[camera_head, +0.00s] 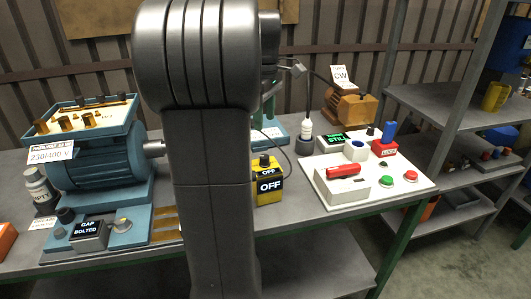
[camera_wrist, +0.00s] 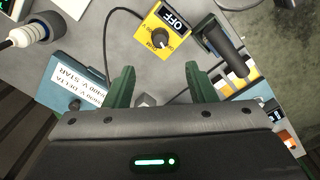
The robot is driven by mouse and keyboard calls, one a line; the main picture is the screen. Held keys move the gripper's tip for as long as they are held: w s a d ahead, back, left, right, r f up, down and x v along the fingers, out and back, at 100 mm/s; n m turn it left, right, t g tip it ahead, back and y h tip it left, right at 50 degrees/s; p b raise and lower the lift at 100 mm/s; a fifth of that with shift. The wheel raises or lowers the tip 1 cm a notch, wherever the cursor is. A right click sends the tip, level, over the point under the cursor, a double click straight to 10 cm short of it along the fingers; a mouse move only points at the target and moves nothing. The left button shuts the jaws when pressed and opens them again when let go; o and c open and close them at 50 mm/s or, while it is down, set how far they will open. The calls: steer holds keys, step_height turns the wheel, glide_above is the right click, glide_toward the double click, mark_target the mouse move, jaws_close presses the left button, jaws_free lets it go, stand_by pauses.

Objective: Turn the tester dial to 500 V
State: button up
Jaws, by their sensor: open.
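The yellow tester (camera_head: 268,190) stands on the bench right of my arm in the head view, with a dark display reading OFF. In the wrist view the tester (camera_wrist: 152,48) lies ahead of my gripper, its OFF display at its upper right. Its round dial (camera_wrist: 161,38) is on the yellow face; the dial's small markings are too fine to read. My gripper (camera_wrist: 158,85) has its two green fingers wide apart, with nothing between them. The tester is beyond the fingertips, and no contact is visible.
A blue motor (camera_head: 100,160) with a terminal board stands at the left. A white panel (camera_head: 400,185) with buttons and a red handle is at the right. A dark cable (camera_wrist: 106,40) runs beside the tester. A dark handle-like part (camera_wrist: 226,50) stands close to its right in the wrist view.

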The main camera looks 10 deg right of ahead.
mark_target(265, 156)
step_height(265, 156, down, 12)
steer(key=shift+b, duration=0.65)
steer(key=c, duration=1)
